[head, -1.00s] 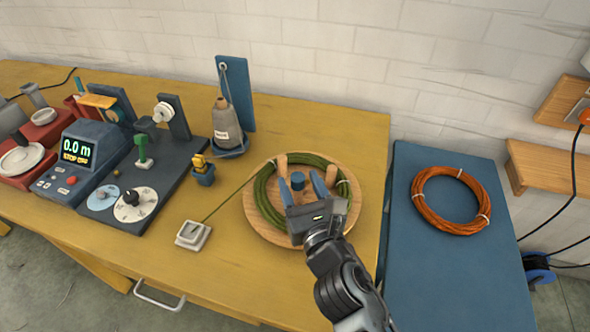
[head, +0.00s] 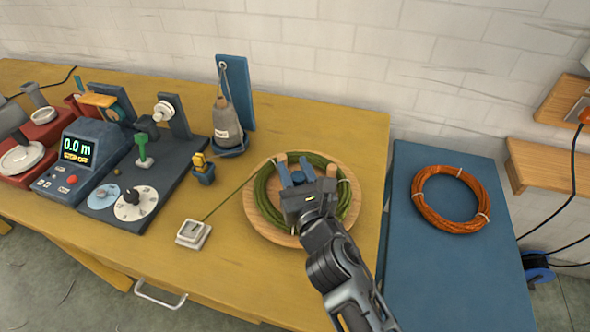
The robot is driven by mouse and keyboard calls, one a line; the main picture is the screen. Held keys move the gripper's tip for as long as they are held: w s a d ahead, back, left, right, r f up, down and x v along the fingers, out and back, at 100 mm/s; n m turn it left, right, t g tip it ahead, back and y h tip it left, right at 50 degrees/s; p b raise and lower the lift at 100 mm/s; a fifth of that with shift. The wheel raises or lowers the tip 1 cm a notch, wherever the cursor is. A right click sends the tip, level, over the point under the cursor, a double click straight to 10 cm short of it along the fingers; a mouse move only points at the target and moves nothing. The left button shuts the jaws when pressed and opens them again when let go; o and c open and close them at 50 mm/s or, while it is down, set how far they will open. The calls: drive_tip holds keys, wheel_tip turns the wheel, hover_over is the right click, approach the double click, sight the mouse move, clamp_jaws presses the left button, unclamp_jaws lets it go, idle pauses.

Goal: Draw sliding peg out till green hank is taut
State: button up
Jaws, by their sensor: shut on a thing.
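The green hank (head: 262,192) lies as a ring on a round wooden disc (head: 254,222), around light wooden pegs (head: 282,160). A green strand runs from it to a white square guide (head: 193,234) at left. A blue-topped peg (head: 298,178) stands near the disc's middle, inside the ring. My gripper (head: 297,174) reaches in from the front right, its blue fingers shut on this blue-topped peg. My gripper and wrist hide the front right of the disc and part of the hank. I cannot tell how tight the hank is.
An orange coil (head: 450,200) lies on a blue stand (head: 425,255) at right. A winder with dials and display (head: 78,149) stands at left. A grey weighted cone (head: 226,122) hangs behind. The yellow table (head: 250,285) is clear in front.

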drive_tip(key=shift+c, duration=1.3)
drive_tip(key=shift+s+a+f+b, duration=0.1)
drive_tip(key=shift+s+a+b, duration=0.15)
drive_tip(key=shift+s, duration=0.5)
drive_tip(key=shift+s+a+r+b, duration=0.1)
drive_tip(key=shift+s+a+b, duration=0.15)
drive_tip(key=shift+s, duration=0.45)
drive_tip(key=shift+s+a+f+b, duration=0.15)
drive_tip(key=shift+s+a, duration=0.15)
drive_tip(key=shift+s, duration=0.45)
drive_tip(key=o, duration=1)
drive_tip(key=shift+c, duration=0.2)
drive_tip(key=shift+s, duration=0.1)
drive_tip(key=v, duration=0.7)
drive_tip(key=shift+s+b, duration=0.3)
drive_tip(key=shift+b, duration=0.15)
drive_tip(key=shift+d, duration=0.1)
